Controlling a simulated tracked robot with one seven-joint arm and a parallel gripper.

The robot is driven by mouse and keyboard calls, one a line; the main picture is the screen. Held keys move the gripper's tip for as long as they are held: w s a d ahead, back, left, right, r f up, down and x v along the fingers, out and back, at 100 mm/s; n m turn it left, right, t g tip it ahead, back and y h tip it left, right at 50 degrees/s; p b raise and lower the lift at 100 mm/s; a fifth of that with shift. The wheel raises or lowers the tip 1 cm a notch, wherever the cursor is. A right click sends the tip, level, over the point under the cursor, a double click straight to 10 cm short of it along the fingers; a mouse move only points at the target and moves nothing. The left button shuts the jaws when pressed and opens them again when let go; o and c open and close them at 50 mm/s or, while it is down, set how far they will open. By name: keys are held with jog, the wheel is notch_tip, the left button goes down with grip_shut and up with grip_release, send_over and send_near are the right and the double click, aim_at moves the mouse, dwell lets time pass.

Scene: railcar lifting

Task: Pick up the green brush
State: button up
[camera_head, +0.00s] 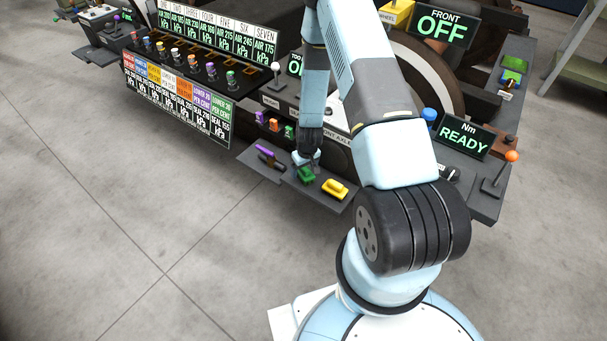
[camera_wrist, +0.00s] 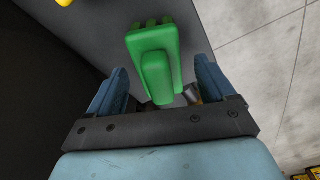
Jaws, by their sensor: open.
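The green brush (camera_head: 306,174) lies on a dark grey shelf (camera_head: 283,172) at the front of the machine, between a purple item and a yellow item. In the wrist view the green brush (camera_wrist: 157,65) shows as a green block with a raised handle, on the grey surface. My gripper (camera_head: 308,160) is directly over the brush in the head view. In the wrist view my gripper (camera_wrist: 163,90) is open, with one blue finger on each side of the brush's near end. Gaps show between the fingers and the brush. Whether the fingers reach down beside it is hard to tell.
A purple-handled item (camera_head: 268,152) lies left of the brush and a yellow item (camera_head: 335,188) lies right, both close by. Small orange and green blocks (camera_head: 281,128) sit on the panel behind. Open floor (camera_head: 150,240) lies in front of the shelf.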

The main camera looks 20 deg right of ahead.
jog(key=shift+w+f, duration=0.15)
jog(key=shift+f, duration=0.8)
jog(key=shift+c, duration=0.3)
jog(key=c, duration=1.2)
jog(key=shift+o, duration=0.2)
jog(key=shift+r, duration=0.5)
notch_tip(320, 180, up, 2)
jog(key=shift+r, duration=0.1)
jog(key=s+d+r, duration=0.3)
jog(key=s+r, duration=0.6)
jog(key=s, duration=0.4)
jog(key=shift+s+r, duration=0.3)
jog(key=shift+r, duration=0.1)
